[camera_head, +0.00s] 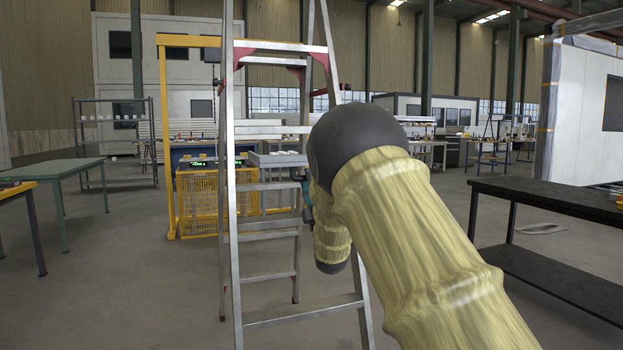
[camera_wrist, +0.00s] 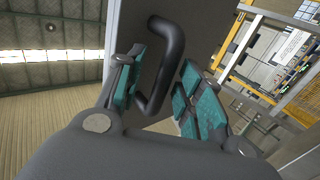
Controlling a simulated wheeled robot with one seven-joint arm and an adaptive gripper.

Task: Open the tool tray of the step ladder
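The aluminium step ladder (camera_head: 233,200) stands upright in front of me in the head view, with red brackets near its top. In the wrist view, a black bar handle (camera_wrist: 174,55) is fixed to a flat grey panel (camera_wrist: 198,30). My gripper (camera_wrist: 163,88) is open, with teal pads on either side of the handle. The left pad is close to the handle; I cannot tell if it touches. A gap shows on the right side. In the head view my arm hides most of the gripper and whatever it faces; I cannot make out the tray clearly there.
A dark workbench (camera_head: 555,198) stands at the right and a green table (camera_head: 60,170) at the left. A yellow frame with a mesh cage (camera_head: 197,200) is behind the ladder. Open floor (camera_head: 130,280) lies left of the ladder.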

